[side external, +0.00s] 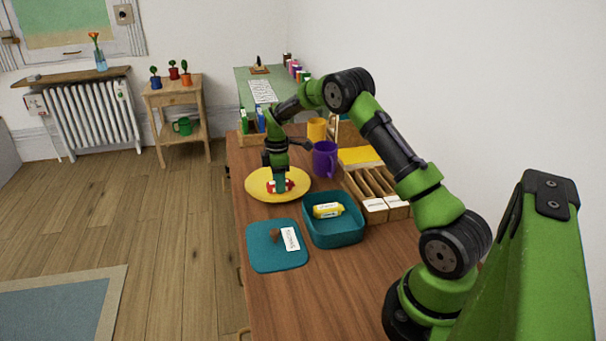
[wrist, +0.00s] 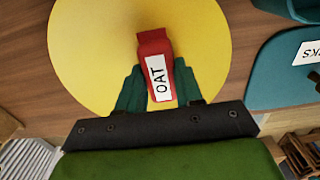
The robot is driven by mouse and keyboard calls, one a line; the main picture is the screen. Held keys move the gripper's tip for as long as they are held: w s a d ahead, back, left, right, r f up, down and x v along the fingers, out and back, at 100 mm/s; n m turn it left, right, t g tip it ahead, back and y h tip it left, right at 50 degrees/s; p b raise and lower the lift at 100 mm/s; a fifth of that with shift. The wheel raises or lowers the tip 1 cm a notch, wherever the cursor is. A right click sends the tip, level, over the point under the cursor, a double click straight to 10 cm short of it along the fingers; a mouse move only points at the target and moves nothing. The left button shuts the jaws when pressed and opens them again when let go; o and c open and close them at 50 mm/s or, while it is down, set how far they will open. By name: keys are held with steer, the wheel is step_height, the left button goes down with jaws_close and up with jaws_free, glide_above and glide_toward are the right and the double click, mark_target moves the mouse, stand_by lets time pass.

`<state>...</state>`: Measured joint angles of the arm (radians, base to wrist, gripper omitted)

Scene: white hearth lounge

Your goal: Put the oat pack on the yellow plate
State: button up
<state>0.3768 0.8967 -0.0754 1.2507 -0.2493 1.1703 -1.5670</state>
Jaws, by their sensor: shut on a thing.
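The oat pack (wrist: 158,75) is red with a white label reading OAT. My gripper (wrist: 159,88) is shut on it, with a teal finger on each side of the pack. The yellow plate (wrist: 90,55) lies directly beneath the pack in the wrist view. In the side external view my gripper (side external: 279,182) points down over the yellow plate (side external: 258,190), and the red of the oat pack (side external: 288,185) shows at the fingertips, within the plate's rim. I cannot tell whether the pack touches the plate.
A teal bin (side external: 333,237) holding a yellow pack (side external: 327,210) and a teal lid-like board (side external: 277,262) with a white label stand nearer the camera.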

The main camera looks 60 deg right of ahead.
steer(key=shift+f, duration=0.1)
steer(key=o, duration=1)
steer(key=shift+o, duration=0.2)
step_height(320, 180, up, 12)
steer(key=s+a+r+m+t, duration=0.2)
steer(key=s+a+r+m, duration=0.15)
steer(key=a+r, duration=0.5)
steer(key=s+a+r+m+t+y, duration=0.1)
steer(key=s+a+m, duration=0.3)
steer(key=s+a, duration=0.4)
steer(key=s+a+r+m+t+y, duration=0.1)
steer(key=s+a+m+t, duration=0.3)
steer(key=s+a, duration=0.4)
steer(key=s+m, duration=0.1)
steer(key=s, duration=0.4)
steer(key=shift+s+a+r, duration=0.3)
steer(key=shift+s+r, duration=0.1)
steer(key=shift+m, duration=0.25)
